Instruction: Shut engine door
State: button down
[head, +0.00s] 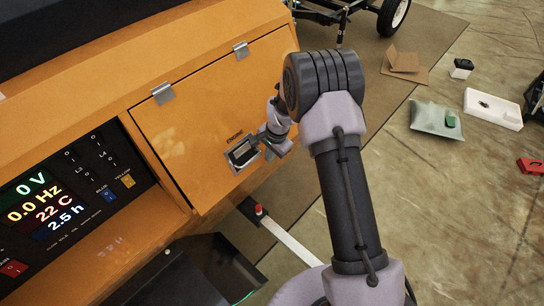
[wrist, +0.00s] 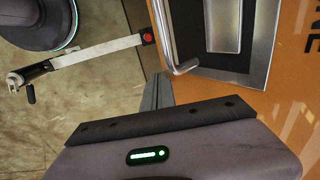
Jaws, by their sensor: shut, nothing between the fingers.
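The orange engine door (head: 215,110) hangs from two metal hinges along its top edge. A dark gap shows along its left side, so it looks slightly ajar; I cannot tell how far its lower edge stands out. Its latch (head: 242,153), under the word ENGINE, is a metal frame with a dark recess; it also shows in the wrist view (wrist: 262,45), with a bent metal handle (wrist: 163,35) at its left. My gripper (head: 262,143) is at the latch in the head view. In the wrist view my gripper (wrist: 157,88) is shut and empty, its tips just below the handle's bend; contact is unclear.
Left of the door is a control panel (head: 70,190) with lit readouts and switches. A metal bar with a red knob (head: 258,210) lies below the door. A cardboard box (head: 404,62), a grey pouch (head: 432,118) and a white tray (head: 492,108) lie on the floor at right.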

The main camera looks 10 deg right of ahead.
jog(key=shift+t+y, duration=0.7)
jog(key=shift+t, duration=0.2)
jog(key=shift+w+a+f+b, duration=0.35)
jog(key=shift+w+a+b, duration=0.3)
jog(key=shift+b, duration=0.65)
jog(key=shift+w+a+f+b, duration=0.35)
jog(key=shift+w+b, duration=0.45)
jog(key=shift+b, duration=0.55)
jog(key=shift+w+a+f+b, duration=0.3)
jog(key=shift+w+a+b, duration=0.4)
jog(key=shift+b, duration=0.6)
jog(key=shift+w+d, duration=0.1)
